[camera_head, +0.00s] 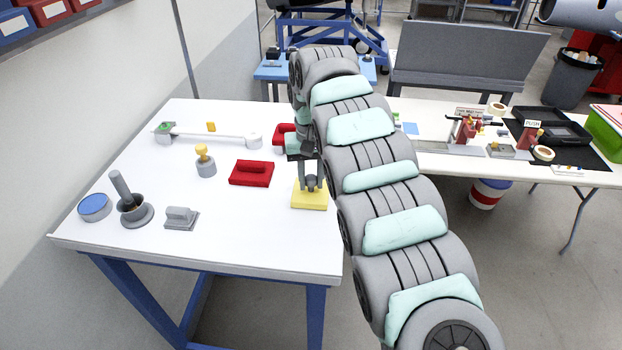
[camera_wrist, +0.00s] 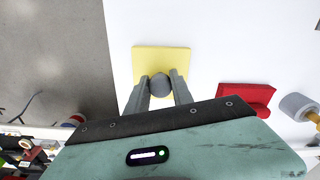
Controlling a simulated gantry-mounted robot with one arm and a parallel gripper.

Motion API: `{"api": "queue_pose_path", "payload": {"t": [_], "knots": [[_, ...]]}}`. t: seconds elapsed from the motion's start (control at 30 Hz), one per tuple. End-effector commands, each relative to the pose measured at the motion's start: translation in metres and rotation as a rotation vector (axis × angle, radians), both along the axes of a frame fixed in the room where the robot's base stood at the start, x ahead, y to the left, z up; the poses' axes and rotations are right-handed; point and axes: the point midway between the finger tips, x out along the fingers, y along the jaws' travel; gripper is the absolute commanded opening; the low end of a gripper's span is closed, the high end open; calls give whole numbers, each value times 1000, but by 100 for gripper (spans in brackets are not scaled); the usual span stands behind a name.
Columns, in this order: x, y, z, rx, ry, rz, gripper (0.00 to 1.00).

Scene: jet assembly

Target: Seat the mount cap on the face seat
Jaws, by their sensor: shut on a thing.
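My gripper (camera_wrist: 160,80) points down at the table and is shut on a grey round knob (camera_wrist: 160,85). The knob is at a square yellow block (camera_wrist: 150,59), which also shows on the table in the head view (camera_head: 309,201). I take the knob to be the mount cap's grip, but cannot tell whether knob and yellow block are one part. The block appears to rest on the table near its right edge; any small gap below is not visible. I cannot tell for certain which part is the face seat.
A red block (camera_head: 251,173) lies left of my gripper; another (camera_head: 283,135) is partly hidden behind it. A yellow-topped grey peg (camera_head: 205,160), grey block (camera_head: 181,218), post on a round base (camera_head: 133,205) and blue-topped disc (camera_head: 95,207) stand left. The front middle is clear.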

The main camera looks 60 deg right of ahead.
Motion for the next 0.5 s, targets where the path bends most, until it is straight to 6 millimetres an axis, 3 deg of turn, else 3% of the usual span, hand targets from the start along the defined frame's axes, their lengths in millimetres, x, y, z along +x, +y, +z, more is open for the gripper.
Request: {"api": "queue_pose_path", "payload": {"t": [0.5], "knots": [[0, 0, -5, 0, 0, 0, 0]]}}
